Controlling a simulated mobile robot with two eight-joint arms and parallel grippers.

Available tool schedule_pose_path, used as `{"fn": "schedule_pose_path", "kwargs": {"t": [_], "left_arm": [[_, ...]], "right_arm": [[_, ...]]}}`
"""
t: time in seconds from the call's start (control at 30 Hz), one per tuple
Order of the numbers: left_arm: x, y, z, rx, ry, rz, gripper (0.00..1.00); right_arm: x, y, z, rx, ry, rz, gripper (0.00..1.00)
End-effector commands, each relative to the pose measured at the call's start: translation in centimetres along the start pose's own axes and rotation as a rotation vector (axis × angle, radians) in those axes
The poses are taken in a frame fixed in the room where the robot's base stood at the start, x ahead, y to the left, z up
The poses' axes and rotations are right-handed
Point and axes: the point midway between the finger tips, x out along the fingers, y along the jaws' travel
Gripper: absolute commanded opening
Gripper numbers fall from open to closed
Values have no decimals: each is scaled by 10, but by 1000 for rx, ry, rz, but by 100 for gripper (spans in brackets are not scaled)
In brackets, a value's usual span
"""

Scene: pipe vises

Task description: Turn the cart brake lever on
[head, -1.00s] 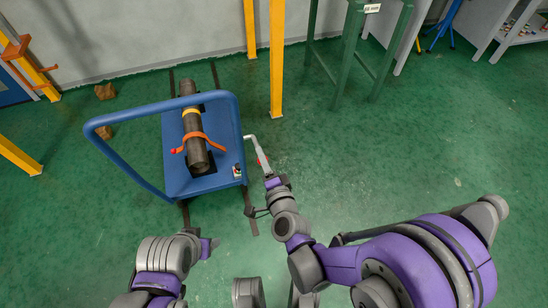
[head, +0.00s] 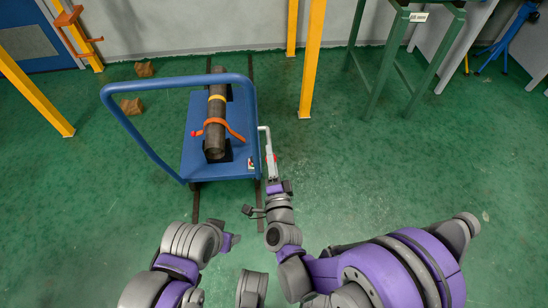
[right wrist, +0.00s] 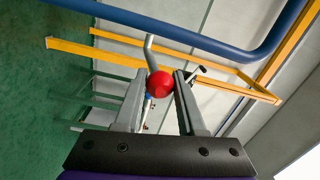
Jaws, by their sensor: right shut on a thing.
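The blue cart (head: 244,165) stands left of centre in the head view. Its grey bent brake lever (head: 265,130) sticks out at the cart's right side. In the right wrist view the lever (right wrist: 149,50) ends in a red ball knob (right wrist: 160,84), which sits between the fingertips. My right gripper (head: 271,160) is at the lever's near end, shut on the knob; its fingers (right wrist: 160,88) touch the ball from both sides. My left arm is at the lower left of the head view, but its fingers do not show.
A dark pipe (head: 215,138) lies on the cart under an orange strap (head: 216,122). The cart's blue handle (head: 140,136) arches over its left side. Yellow posts (head: 312,60) and a green stand (head: 387,70) are behind.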

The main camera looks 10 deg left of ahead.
Motion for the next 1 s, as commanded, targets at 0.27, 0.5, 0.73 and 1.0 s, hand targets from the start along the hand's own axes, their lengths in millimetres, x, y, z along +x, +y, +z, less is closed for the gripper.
{"fn": "schedule_pose_path", "kwargs": {"t": [0.27,0.5,0.73,1.0], "left_arm": [[0,0,0,0,0,0,62],[0,0,0,0,0,0,62],[0,0,0,0,0,0,62],[-3,0,-1,0,1,0,62]], "right_arm": [[0,2,1,2,-3,4,0],[0,1,0,1,-3,3,68],[-1,1,0,1,-2,2,68],[-38,0,1,2,-3,1,68]]}}
